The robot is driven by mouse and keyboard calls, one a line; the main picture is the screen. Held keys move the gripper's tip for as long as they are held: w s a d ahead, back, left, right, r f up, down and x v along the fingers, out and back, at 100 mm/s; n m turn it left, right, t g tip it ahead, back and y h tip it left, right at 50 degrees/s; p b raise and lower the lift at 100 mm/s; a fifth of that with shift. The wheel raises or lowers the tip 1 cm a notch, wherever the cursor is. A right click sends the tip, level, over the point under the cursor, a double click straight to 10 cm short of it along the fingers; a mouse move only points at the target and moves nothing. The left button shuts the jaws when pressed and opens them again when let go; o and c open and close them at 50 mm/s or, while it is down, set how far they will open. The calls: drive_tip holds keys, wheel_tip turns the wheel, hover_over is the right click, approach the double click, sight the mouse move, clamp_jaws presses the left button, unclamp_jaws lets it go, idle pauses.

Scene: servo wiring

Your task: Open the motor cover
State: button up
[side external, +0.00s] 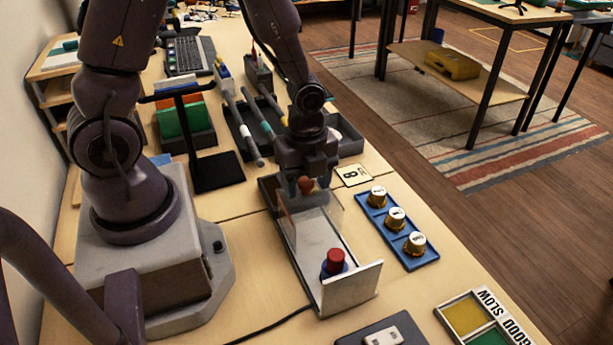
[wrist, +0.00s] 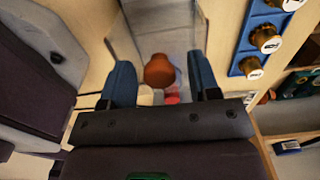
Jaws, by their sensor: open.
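The motor cover (side external: 327,212) is a clear panel on a grey metal housing (side external: 318,258) on the bench. An orange-brown knob (side external: 306,185) stands at the cover's far end; it also shows in the wrist view (wrist: 159,71). My gripper (side external: 307,184) is over the far end of the housing, pointing down. In the wrist view its two blue fingers (wrist: 161,82) are apart, one on each side of the knob. I cannot tell whether either finger touches it. A red button (side external: 334,260) on a blue base sits at the housing's near end.
A blue tray (side external: 379,226) with several gold knobs lies right of the housing. A label card (side external: 354,175) lies beside its far end. A black stand (side external: 217,171) is at left, and a dark tray (side external: 348,138) is behind my gripper. A cable runs from the near end.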

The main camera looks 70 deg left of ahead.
wheel_tip(320, 180, up, 13)
idle(0.5)
drive_tip(key=s+r+n+t, duration=0.5)
drive_tip(key=r+n, duration=0.6)
drive_tip(key=n, duration=0.7)
drive_tip(key=s+d, duration=0.1)
drive_tip(key=s, duration=0.1)
drive_tip(key=shift+s+t, duration=0.3)
drive_tip(key=shift+s, duration=0.05)
